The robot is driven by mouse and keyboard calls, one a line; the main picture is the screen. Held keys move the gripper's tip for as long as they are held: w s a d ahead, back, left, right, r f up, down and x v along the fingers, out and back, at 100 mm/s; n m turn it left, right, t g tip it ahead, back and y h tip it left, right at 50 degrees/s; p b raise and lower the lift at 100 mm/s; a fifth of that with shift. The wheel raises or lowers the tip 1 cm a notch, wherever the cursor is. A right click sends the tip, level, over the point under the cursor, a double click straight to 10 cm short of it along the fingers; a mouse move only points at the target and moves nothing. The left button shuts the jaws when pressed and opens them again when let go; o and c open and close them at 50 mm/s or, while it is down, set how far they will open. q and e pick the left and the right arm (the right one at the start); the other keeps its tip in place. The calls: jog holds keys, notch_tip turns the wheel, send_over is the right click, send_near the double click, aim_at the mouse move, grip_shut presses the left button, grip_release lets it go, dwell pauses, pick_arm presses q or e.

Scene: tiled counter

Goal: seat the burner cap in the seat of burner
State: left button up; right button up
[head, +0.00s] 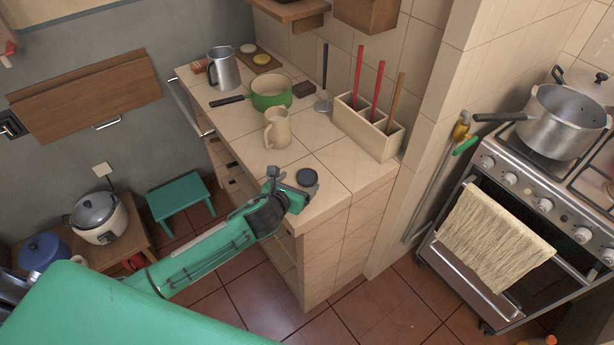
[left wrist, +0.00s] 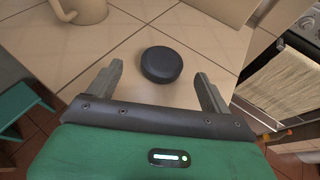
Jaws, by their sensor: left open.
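The burner cap, a dark round disc (head: 307,177), lies flat on the tiled counter near its front corner. In the left wrist view the cap (left wrist: 161,64) sits just ahead of and between my open fingers, with counter showing on both sides. My left gripper (head: 291,185) is open and empty, low at the counter's edge; its fingers also show in the left wrist view (left wrist: 158,75). The stove (head: 540,205) stands at the right. I cannot make out the burner's seat on its top. My right gripper is not in view.
A beige mug (head: 278,129), green pan (head: 271,93) and metal jug (head: 223,69) stand farther back on the counter. A utensil box (head: 368,128) stands by the wall. A large pot (head: 562,120) is on the stove. A tiled wall end separates counter and stove.

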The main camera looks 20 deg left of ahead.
aim_at(307, 176)
pick_arm(q)
jog(key=x, duration=0.3)
jog(key=shift+w+d+f+p, duration=0.1)
jog(key=shift+w+d+p, duration=0.1)
jog(key=shift+p, duration=0.2)
jog(key=shift+w+f, duration=0.3)
jog(key=shift+w, duration=0.15)
jog(key=c, duration=1.1)
jog(key=shift+r, duration=0.15)
